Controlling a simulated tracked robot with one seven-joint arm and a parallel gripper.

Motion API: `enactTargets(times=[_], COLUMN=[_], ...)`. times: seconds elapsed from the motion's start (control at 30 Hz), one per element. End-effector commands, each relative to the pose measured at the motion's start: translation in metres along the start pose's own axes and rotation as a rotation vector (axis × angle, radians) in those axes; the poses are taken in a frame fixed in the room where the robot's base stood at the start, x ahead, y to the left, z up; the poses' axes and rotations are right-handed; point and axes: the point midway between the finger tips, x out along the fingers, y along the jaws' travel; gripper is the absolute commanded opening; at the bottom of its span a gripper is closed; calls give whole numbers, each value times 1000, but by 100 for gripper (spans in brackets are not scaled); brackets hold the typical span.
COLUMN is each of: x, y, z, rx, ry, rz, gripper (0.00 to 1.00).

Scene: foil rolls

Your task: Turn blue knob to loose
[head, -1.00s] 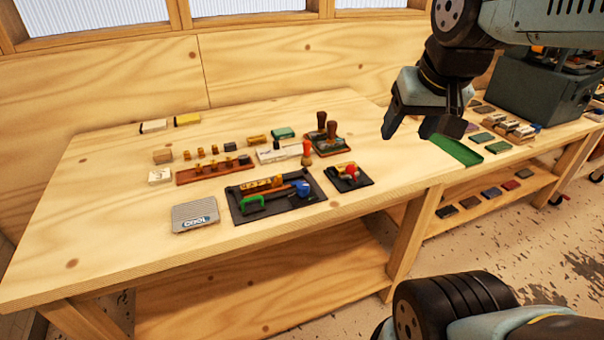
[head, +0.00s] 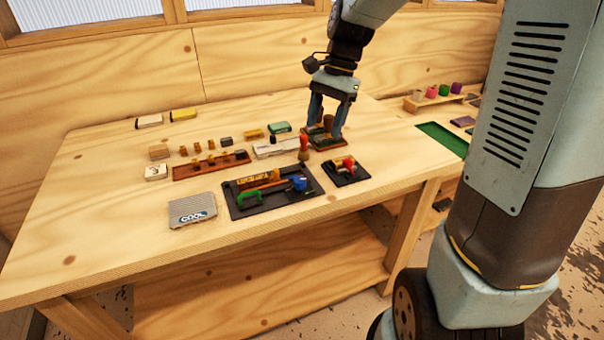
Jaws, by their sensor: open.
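The blue knob (head: 299,183) sits at the right end of a dark tray (head: 268,208) on the wooden table. A green handle (head: 250,198) and a yellow-orange strip (head: 258,178) are on the same tray. The knob's exact setting and any marking for loose are too small to read. My gripper (head: 326,134) points down with its two fingers apart, behind and to the right of the knob. It is open over the wooden-handled stamps at the back, which it partly hides. I cannot tell whether the fingers touch them.
A small dark tray with a red knob (head: 348,163) lies right of the blue knob. A red-handled stamp (head: 304,148) stands between my gripper and the knob. A grey COOL pad (head: 192,210) lies at left. The table's front is clear.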

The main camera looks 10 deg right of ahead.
Motion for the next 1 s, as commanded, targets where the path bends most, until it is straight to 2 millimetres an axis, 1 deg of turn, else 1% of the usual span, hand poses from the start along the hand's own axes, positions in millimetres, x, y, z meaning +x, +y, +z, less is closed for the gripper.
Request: enactTargets(times=[0.03,0.1,0.2,0.37,0.47,0.57,1.0], x=[6,12,18,24,34,48,124], y=[-7,-14,-20,-24,-24,-23,-21], z=[-4,-6,-10,-10,-9,-8,0], rx=[28,62,95,114,115,115,114], ry=[-29,-58,-85,-103,-104,-104,-103], rz=[7,15,22,26,27,27,28], gripper=[60,60,60,60,60,60,60])
